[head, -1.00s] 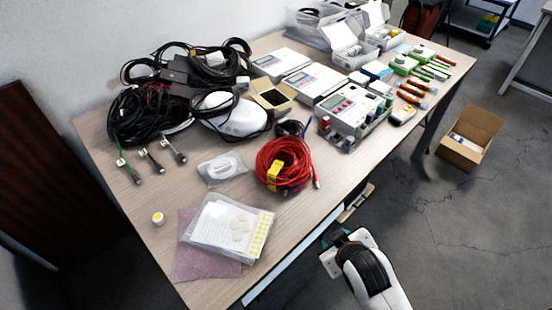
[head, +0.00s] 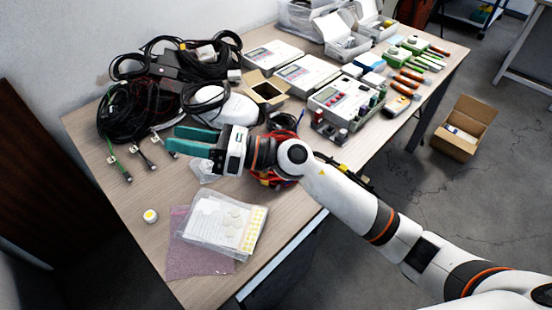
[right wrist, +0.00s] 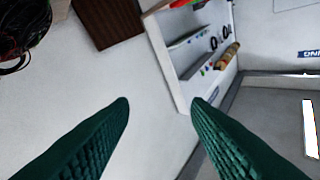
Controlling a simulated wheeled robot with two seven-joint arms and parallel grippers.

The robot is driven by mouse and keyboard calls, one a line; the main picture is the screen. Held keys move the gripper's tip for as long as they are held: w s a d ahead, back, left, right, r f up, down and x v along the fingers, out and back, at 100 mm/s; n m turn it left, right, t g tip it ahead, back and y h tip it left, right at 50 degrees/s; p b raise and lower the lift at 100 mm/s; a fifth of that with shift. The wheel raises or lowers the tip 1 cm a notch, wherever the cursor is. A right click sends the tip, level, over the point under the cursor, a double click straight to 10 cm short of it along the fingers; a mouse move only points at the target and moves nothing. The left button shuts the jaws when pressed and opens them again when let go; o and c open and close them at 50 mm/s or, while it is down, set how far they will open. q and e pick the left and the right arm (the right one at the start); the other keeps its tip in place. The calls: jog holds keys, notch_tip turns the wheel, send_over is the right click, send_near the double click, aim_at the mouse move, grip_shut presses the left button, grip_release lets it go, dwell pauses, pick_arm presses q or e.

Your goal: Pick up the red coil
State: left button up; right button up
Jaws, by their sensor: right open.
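The red coil (head: 284,183) lies on the table near its front edge in the head view. My right forearm and wrist hide most of it; only bits of red show around them. My right gripper (head: 172,140) is past the coil to the left, above the table, with its teal fingers pointing left. It is open, and in the right wrist view its two green fingers (right wrist: 160,104) stand apart with nothing between them. The coil is not in the right wrist view. My left gripper is not in view.
Black cables (head: 130,118) and a white device (head: 230,106) lie behind my gripper. A bagged white sheet (head: 212,218) on a pink pouch (head: 185,257) and a small round tub (head: 150,216) lie in front. Meters (head: 348,104) and boxes fill the right side.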

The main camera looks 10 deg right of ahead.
notch_tip(320, 180, down, 10)
jog(key=w+d+n+g+h, duration=0.25)
jog(key=n+g+h, duration=0.35)
jog(key=n+h, duration=0.4)
jog(key=w+d+n+h, duration=0.1)
jog(key=w+d+h, duration=0.1)
jog(key=d, duration=0.4)
jog(key=w+d+f+n+h, duration=0.1)
jog(key=w+d+h, duration=0.1)
jog(key=d+h, duration=0.2)
jog(key=w+d+f+n+h, duration=0.1)
jog(key=w+d+n+h, duration=0.1)
jog(key=d, duration=0.6)
jog(key=shift+d+t+h, duration=0.15)
jog(key=shift+t+h, duration=0.15)
jog(key=shift+h, duration=0.5)
jog(key=f, duration=0.5)
jog(key=shift+d+f+p, duration=0.2)
jog(key=shift+d+p, duration=0.15)
notch_tip(320, 180, down, 6)
jog(key=shift+f+p, duration=0.25)
jog(key=shift+p, duration=0.05)
jog(key=shift+c, duration=0.5)
grip_shut()
